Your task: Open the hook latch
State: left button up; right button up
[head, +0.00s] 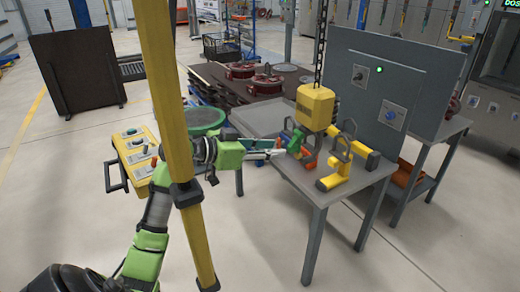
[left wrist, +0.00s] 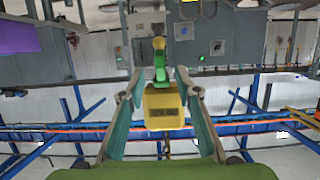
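A yellow hoist block (head: 315,107) hangs on a chain above the grey table. A green hook part (head: 296,138) shows below its left side; the latch cannot be told apart clearly. My left gripper (head: 284,150) reaches in from the left with its fingertips close to the green part. In the left wrist view the picture is upside down, with the hoist block (left wrist: 166,109) and the green hook part (left wrist: 160,67) between the fingers of my left gripper (left wrist: 158,80). The fingers are apart; contact with the hook cannot be told. My right gripper is not in view.
The grey table (head: 262,121) carries yellow fixtures with dark loops (head: 342,165) just right of the hook. A grey panel (head: 385,85) stands behind. A yellow pole (head: 165,80) crosses in front of my left arm. A yellow control box (head: 137,155) is at left.

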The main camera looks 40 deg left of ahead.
aim_at(288, 149)
pick_arm(q)
jog(key=shift+b+x, duration=0.35)
jog(key=shift+x, duration=2.6)
grip_shut()
